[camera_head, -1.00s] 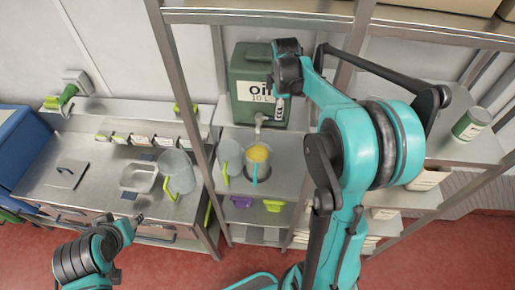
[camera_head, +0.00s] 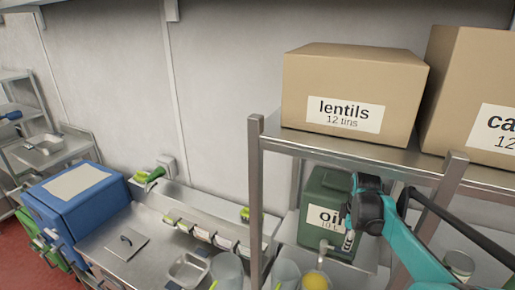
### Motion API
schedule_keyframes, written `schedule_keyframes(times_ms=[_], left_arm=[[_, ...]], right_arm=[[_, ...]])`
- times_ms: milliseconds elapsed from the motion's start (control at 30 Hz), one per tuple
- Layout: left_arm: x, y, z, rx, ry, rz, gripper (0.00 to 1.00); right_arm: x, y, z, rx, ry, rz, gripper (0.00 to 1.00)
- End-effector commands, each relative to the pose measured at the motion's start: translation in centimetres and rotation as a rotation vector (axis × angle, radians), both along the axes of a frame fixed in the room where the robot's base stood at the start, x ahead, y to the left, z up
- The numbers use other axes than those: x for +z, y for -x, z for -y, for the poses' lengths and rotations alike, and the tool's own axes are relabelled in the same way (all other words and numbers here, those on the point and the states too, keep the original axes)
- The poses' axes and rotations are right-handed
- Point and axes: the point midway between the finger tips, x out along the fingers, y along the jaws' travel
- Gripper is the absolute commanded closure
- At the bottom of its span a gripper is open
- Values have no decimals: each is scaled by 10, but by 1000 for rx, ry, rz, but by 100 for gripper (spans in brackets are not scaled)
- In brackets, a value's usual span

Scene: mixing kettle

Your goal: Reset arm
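My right arm comes in at the lower right, in teal and black. My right gripper (camera_head: 350,240) is at the front of the green oil canister (camera_head: 329,200), beside its label. Its fingers are small and partly turned away, so I cannot tell whether they are open or shut. My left gripper is out of view. A yellow-topped vessel (camera_head: 316,281) and clear jugs (camera_head: 287,274) stand on the shelf below the canister, cut off by the bottom edge.
A steel rack post (camera_head: 256,200) stands left of the canister. Boxes of lentils (camera_head: 352,92) and another carton (camera_head: 480,100) sit on the top shelf. A steel counter (camera_head: 120,240) and a blue cooler box (camera_head: 75,200) are at left.

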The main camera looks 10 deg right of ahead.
Motion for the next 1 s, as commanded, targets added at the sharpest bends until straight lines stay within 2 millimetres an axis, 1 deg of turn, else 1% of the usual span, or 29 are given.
schedule_keyframes(times_ms=[33,67,167,200,267,300,367,400,467,500,567,600,700,800,833,900,1000], left_arm=[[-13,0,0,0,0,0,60],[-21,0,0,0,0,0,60],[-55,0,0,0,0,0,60],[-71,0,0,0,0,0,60],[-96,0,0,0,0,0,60],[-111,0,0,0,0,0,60],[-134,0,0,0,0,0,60],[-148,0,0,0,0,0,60],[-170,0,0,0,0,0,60],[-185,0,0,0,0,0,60],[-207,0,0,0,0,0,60],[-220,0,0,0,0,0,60],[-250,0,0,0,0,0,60],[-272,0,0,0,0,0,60],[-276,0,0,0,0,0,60],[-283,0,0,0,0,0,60],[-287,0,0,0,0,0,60]], right_arm=[[-10,5,-7,-18,-4,11,57],[-14,9,-12,-36,-6,20,57],[-37,27,-35,-129,-26,72,57],[-48,37,-45,-178,-40,98,57],[-66,52,-62,-254,-64,140,57],[-79,63,-73,-306,-82,168,57],[-98,79,-88,-382,-114,209,57],[-112,90,-98,-432,-138,234,57],[-134,106,-111,-509,-177,272,57],[-150,118,-120,-558,-204,296,57],[-175,134,-132,-631,-249,330,57],[-192,144,-139,-680,-280,351,57],[-231,167,-154,-788,-358,393,57],[-261,183,-165,-874,-424,422,57],[-268,187,-167,-893,-440,428,57],[-280,193,-171,-929,-471,439,57],[-287,197,-174,-958,-494,444,57]])
